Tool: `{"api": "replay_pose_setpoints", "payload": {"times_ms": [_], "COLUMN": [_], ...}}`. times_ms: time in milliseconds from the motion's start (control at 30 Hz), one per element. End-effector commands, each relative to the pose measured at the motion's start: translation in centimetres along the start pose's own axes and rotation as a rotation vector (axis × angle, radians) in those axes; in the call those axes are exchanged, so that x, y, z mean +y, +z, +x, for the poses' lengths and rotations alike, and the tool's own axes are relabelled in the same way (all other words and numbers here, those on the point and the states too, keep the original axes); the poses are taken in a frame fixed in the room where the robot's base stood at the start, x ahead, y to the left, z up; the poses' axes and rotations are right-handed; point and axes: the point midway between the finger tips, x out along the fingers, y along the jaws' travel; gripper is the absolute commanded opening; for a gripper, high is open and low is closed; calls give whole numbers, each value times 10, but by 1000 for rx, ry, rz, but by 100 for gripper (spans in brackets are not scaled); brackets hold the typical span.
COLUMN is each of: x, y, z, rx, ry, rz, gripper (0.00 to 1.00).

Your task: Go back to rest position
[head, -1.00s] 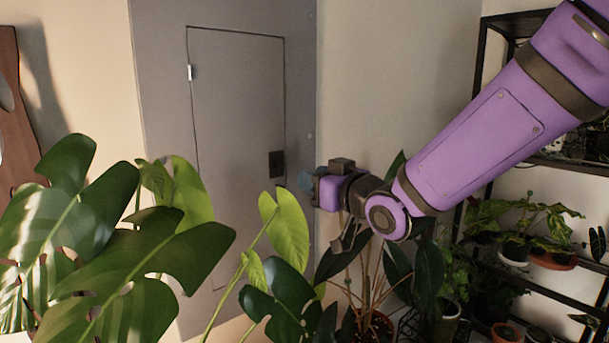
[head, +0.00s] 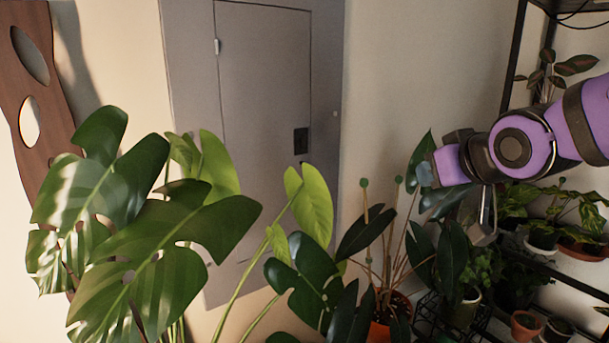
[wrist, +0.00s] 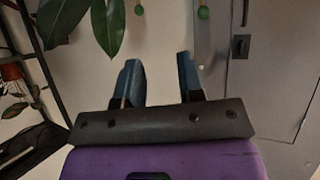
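My gripper (wrist: 160,82) shows in the wrist view with its two blue-tipped fingers apart and nothing between them. In the head view my gripper (head: 424,174) is at the end of my purple arm, right of centre, pointing left. It is in front of the pale wall, beside the dark-leaved potted plant (head: 452,253). Its fingertips are small and partly hard to make out there. Dark leaves (wrist: 110,25) hang close to the fingers in the wrist view.
A large monstera (head: 150,235) fills the left front. A grey cabinet with a closed door (head: 262,110) is on the wall behind. A black shelf rack (head: 513,60) with several potted plants stands at right. An orange pot (head: 390,318) is low in the middle.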

Motion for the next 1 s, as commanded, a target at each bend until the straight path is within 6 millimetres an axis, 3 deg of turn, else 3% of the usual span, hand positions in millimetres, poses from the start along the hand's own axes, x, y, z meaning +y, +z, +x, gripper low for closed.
{"api": "replay_pose_setpoints", "payload": {"times_ms": [200,400,500,667,1000], "x": [34,41,39,38,38], "y": [51,96,110,121,121], "z": [-68,-125,-143,-156,-156], "rx": [-255,-462,-529,-577,-577], "ry": [92,115,112,108,108], "rz": [89,168,195,212,212], "gripper": [35,35,35,35,35]}}
